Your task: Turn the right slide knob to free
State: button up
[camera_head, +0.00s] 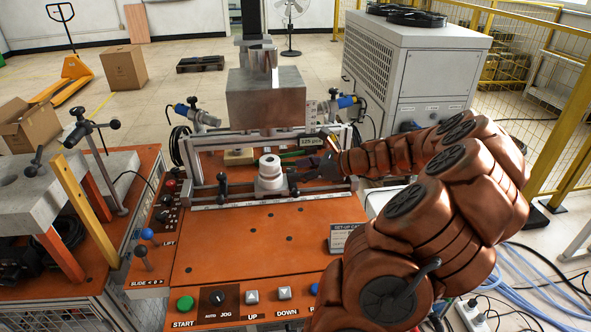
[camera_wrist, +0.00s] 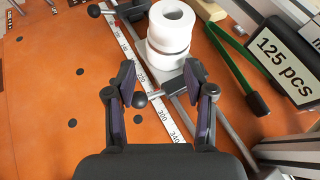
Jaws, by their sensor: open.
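The right slide knob (camera_wrist: 140,100), a black ball on a short metal lever, lies between the open fingers of my gripper (camera_wrist: 160,82), nearer the left finger. Its lever runs right to a clamp on the rail; no grip on it shows. The white cylinder (camera_wrist: 171,30) stands just beyond the fingertips in the wrist view. A second black knob (camera_wrist: 93,10), on the other side of the cylinder, is at the top left.
A ruler strip (camera_wrist: 138,70) runs beneath the gripper. The metal block (camera_head: 265,98) hangs above the cylinder.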

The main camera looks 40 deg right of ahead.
aim_at(293, 170)
jog(key=d+m, duration=0.1)
jog(key=s+d, duration=0.1)
jog(key=d, duration=0.1)
jog(key=d+f+m+t+h, duration=0.1)
jog(key=d, duration=0.1)
jog(key=shift+s+d+f+m, duration=0.1)
jog(key=shift+s+m, duration=0.2)
jog(key=shift+s, duration=0.1)
jog(key=shift+p+x, duration=0.8)
jog(key=shift+x, duration=3)
jog(key=shift+c, duration=0.4)
jog(key=shift+d, duration=0.1)
grip_shut()
